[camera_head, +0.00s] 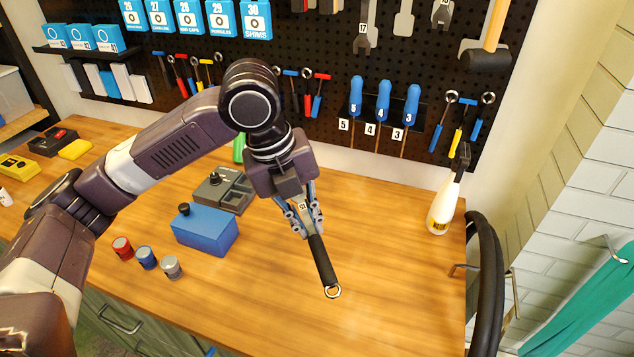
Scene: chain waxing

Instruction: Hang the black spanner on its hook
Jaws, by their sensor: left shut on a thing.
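My left gripper (304,225) is over the middle of the wooden bench, shut on the black spanner (322,262). The spanner's black handle slants down and to the right from the fingers, with a metal ring at its lower end. I cannot tell whether the ring touches the bench. The black pegboard (300,57) stands behind the bench, with many tools hanging on it. I cannot make out which hook belongs to the black spanner. My right gripper is not in view.
On the wooden bench (390,270) are a blue box (208,232), a grey-green device (224,190) and small red, blue and grey pots (147,257). A white spray bottle (444,205) stands at the right, near a black tyre (487,285). The bench's front right is clear.

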